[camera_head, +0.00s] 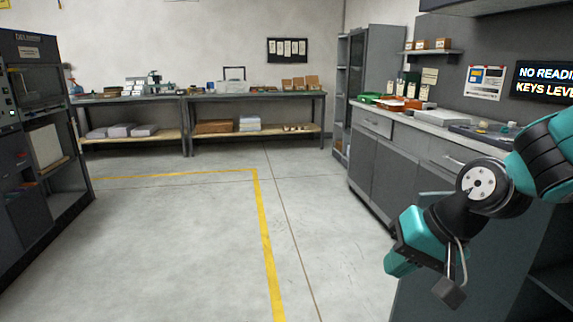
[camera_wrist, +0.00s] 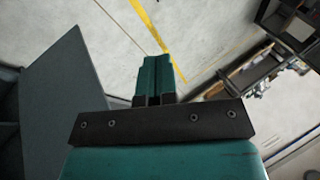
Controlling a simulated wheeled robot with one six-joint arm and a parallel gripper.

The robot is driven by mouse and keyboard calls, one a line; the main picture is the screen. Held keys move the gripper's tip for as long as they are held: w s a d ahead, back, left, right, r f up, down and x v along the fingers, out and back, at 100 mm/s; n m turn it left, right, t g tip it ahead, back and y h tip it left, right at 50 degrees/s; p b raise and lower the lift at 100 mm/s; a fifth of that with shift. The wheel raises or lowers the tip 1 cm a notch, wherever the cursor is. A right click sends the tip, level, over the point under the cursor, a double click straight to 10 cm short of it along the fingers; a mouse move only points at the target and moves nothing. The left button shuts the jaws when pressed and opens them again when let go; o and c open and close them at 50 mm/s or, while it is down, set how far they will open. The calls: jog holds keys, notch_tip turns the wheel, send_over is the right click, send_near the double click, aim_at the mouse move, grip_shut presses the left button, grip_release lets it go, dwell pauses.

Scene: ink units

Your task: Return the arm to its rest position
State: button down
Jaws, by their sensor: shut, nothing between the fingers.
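My arm reaches in from the right edge of the head view and bends down in front of the grey cabinets. My gripper (camera_head: 398,264) hangs at the lower right, pointing down and to the left over the floor, beside the cabinet fronts. In the wrist view my gripper (camera_wrist: 155,64) shows its two teal fingers side by side with no gap to speak of. It is shut and empty, with only floor beyond it.
The grey counter (camera_head: 437,126) with cabinets runs along the right, close to my arm. A dark rack (camera_head: 40,120) stands at the left. Two workbenches (camera_head: 255,96) line the back wall. The concrete floor (camera_head: 180,245) with a yellow line (camera_head: 264,230) is clear.

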jog(key=s+a+r+n+g, duration=0.2)
jog(key=s+n, duration=0.2)
jog(key=s, duration=0.4)
jog(key=s+a+r+n+g, duration=0.1)
jog(key=s+r+n, duration=0.1)
jog(key=s+n, duration=0.35)
notch_tip(320, 180, up, 15)
jog(key=s+m+h+p, duration=0.1)
jog(key=s+p, duration=0.1)
jog(key=p, duration=1.2)
jog(key=shift+s+d+f, duration=0.15)
jog(key=shift+s+f, duration=0.05)
jog(key=shift+s, duration=0.15)
